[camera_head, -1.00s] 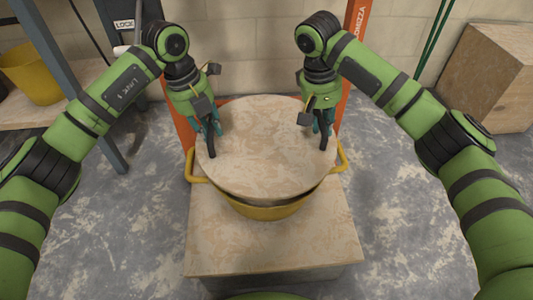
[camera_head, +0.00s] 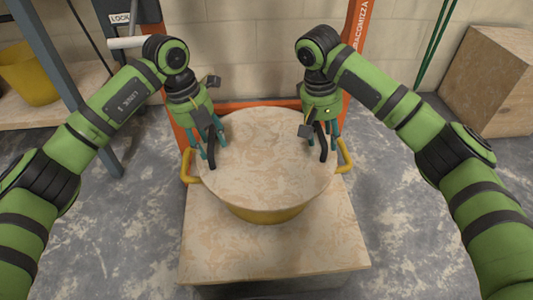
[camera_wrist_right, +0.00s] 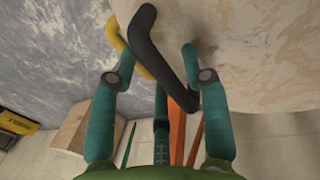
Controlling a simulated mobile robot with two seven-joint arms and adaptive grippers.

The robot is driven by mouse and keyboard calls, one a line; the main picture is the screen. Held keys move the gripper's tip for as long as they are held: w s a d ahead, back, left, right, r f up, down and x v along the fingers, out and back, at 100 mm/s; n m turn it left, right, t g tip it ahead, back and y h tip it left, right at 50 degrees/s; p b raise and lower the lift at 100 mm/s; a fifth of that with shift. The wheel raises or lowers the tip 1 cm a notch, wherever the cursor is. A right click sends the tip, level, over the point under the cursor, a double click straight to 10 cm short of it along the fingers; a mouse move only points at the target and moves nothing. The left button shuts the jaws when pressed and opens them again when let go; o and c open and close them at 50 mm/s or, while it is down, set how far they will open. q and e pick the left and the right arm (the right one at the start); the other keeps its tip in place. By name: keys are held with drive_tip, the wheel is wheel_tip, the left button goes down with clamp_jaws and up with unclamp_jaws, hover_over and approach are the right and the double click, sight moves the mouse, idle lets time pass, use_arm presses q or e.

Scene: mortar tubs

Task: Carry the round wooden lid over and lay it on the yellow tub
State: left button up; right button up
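The round wooden lid (camera_head: 265,165) lies flat over the mouth of the yellow tub (camera_head: 264,214), covering its opening. Its edge appears to meet the rim at the front. The lid also fills the right of the right wrist view (camera_wrist_right: 262,60). The tub stands on a wooden block, a yellow handle on each side. My left gripper (camera_head: 207,152) is at the lid's left edge, its fingers spread. My right gripper (camera_head: 323,147) is at the lid's right edge. Its fingers are spread apart in the right wrist view (camera_wrist_right: 153,65). Contact with the lid is unclear.
The wooden block (camera_head: 270,252) has bare top in front of the tub. An orange frame (camera_head: 357,35) stands behind. Another wooden box (camera_head: 488,75) is at the back right. A second yellow tub (camera_head: 28,72) sits on a shelf at the left. The floor beside the block is clear.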

use_arm(q)
drive_tip(key=shift+r, duration=0.1)
use_arm(e)
drive_tip(key=shift+a, duration=0.1)
drive_tip(key=shift+r, duration=0.2)
use_arm(q)
wheel_tip(320, 180, up, 12)
drive_tip(key=a, duration=0.2)
drive_tip(key=shift+a+f, duration=0.15)
drive_tip(key=shift+f, duration=0.05)
use_arm(e)
drive_tip(key=v, duration=1.1)
drive_tip(key=shift+r, duration=0.3)
